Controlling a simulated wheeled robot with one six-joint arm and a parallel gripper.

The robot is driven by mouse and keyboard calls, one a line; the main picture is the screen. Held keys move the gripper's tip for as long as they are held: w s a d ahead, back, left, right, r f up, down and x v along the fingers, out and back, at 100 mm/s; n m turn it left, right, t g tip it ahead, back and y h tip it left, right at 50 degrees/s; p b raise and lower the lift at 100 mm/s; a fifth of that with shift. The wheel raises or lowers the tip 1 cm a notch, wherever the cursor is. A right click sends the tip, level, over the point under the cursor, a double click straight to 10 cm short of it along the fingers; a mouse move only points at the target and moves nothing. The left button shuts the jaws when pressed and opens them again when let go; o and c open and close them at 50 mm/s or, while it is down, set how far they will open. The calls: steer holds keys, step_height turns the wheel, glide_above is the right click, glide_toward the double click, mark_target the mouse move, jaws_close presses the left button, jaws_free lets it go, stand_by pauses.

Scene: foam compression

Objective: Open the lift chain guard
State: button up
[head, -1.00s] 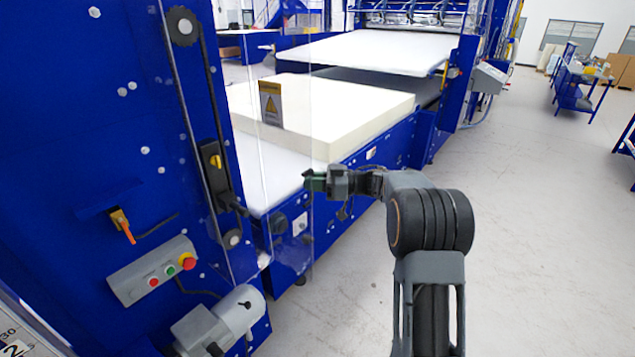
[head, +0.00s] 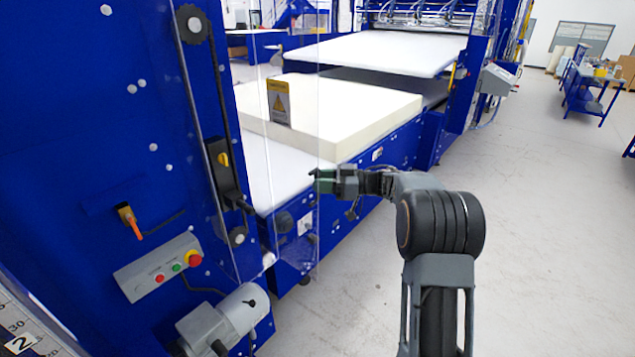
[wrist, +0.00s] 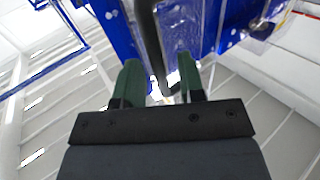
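The lift chain guard appears to be the clear upright panel (head: 302,150) with a yellow and grey warning label (head: 279,102). It stands beside the blue column, next to the dark chain (head: 190,80) and its sprockets. My gripper (head: 318,181) is at the panel's right edge, at about the height of the white bed. In the wrist view its two green fingers (wrist: 160,80) are apart. A dark bar (wrist: 148,35) runs down toward the gap between them. I cannot tell whether they touch it or the panel.
The blue column (head: 100,130) carries an orange-handled switch (head: 130,221) and a button box (head: 160,268). A grey motor (head: 225,318) juts out below. A white foam block (head: 345,115) lies on the bed behind the panel. The floor to the right (head: 550,220) is clear.

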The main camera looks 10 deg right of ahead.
steer(key=b+v, duration=0.3)
steer(key=v, duration=1)
